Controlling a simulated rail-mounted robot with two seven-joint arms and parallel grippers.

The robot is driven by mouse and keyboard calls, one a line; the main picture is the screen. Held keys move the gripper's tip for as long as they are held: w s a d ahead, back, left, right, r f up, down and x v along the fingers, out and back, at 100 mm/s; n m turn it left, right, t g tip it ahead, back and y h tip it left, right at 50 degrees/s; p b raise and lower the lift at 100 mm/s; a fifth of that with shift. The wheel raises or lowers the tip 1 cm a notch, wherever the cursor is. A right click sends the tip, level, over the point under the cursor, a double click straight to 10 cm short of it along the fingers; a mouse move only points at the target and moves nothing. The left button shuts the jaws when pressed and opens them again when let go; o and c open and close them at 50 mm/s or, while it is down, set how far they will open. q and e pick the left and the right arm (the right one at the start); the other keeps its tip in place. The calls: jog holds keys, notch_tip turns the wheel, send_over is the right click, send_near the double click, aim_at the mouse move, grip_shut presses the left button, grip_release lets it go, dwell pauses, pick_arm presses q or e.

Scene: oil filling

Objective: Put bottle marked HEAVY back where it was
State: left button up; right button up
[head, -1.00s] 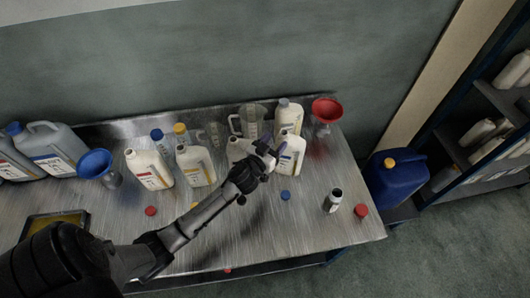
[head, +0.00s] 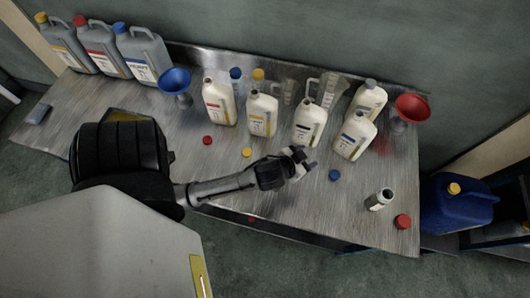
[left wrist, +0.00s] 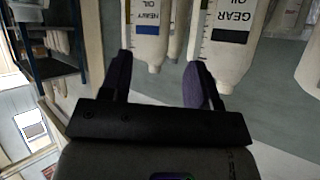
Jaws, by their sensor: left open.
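The white bottle marked HEAVY OIL, with a blue label stripe (head: 355,136), stands upright on the metal table, uncapped. It shows upside down at the left of the left wrist view (left wrist: 148,40). To its left stands the white GEAR OIL bottle with a black stripe (head: 309,124), which also shows in the left wrist view (left wrist: 231,50). My left gripper (head: 304,160) is open and empty, in front of these two bottles and apart from them. Its dark fingers also show in the left wrist view (left wrist: 158,82). My right gripper is not in view.
Other white bottles (head: 262,112) and clear jugs stand behind and left. A blue funnel (head: 176,82) and red funnel (head: 411,107) flank them. Loose caps, including a blue one (head: 334,175), and a small bottle (head: 379,199) are in front. Grey cans (head: 142,52) stand far left.

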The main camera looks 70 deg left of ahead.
pick_arm(q)
jog(key=s+d+f+m+g+h, duration=0.1)
jog(key=s+d+g, duration=0.3)
jog(key=s, duration=0.4)
jog(key=s+d+f+m+g+h, duration=0.1)
jog(key=s+d+m+g+h, duration=0.2)
jog(key=s+d, duration=0.3)
jog(key=s+g, duration=0.1)
jog(key=s, duration=0.1)
jog(key=shift+s+m, duration=0.3)
jog(key=shift+s, duration=0.05)
